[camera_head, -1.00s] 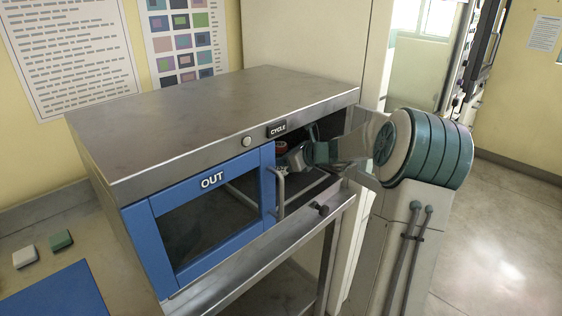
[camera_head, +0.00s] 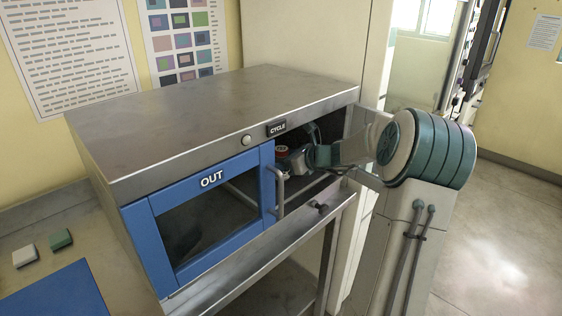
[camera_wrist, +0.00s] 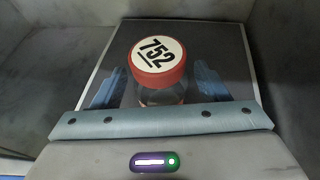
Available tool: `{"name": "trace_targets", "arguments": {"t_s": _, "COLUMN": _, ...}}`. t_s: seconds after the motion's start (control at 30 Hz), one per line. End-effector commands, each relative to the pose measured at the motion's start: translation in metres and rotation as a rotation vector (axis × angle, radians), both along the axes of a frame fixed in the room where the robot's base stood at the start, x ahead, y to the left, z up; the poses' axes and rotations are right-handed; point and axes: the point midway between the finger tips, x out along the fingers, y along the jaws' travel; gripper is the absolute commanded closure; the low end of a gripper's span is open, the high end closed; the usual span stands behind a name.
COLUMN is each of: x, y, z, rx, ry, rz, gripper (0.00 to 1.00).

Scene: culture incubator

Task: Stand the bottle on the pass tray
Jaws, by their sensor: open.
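The bottle (camera_wrist: 160,88) is clear with a red cap, and its white top reads 752. It stands upright on a dark flat surface with a pale edge, which looks like the pass tray (camera_wrist: 218,45). In the head view the bottle's red cap (camera_head: 281,150) shows inside the right opening of the steel cabinet. My gripper (camera_wrist: 158,78) is open, with one blue finger on each side of the bottle and visible gaps between. The wrist body hides the bottle's lowest part. In the head view my gripper (camera_head: 300,157) reaches in through the opening.
The steel cabinet (camera_head: 200,115) has a closed blue door (camera_head: 210,215) marked OUT at left, with a vertical handle (camera_head: 281,193) beside the opening. A CYCLE label (camera_head: 276,129) and a round button (camera_head: 247,141) are above. Grey inner walls stand close around the tray.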

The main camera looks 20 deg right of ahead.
Motion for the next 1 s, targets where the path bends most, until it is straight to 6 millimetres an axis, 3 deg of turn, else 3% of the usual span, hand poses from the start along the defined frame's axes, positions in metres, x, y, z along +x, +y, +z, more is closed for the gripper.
{"name": "trace_targets", "arguments": {"t_s": 0.5, "x": -0.08, "y": -0.05, "z": 0.038, "rx": -0.002, "ry": 0.0, "rz": -0.005, "gripper": 0.32}}
{"name": "trace_targets", "arguments": {"t_s": 0.7, "x": -0.091, "y": -0.056, "z": 0.043, "rx": -0.001, "ry": 0.002, "rz": -0.003, "gripper": 0.32}}
{"name": "trace_targets", "arguments": {"t_s": 1.0, "x": -0.092, "y": -0.057, "z": 0.044, "rx": 0.0, "ry": 0.001, "rz": -0.002, "gripper": 0.32}}
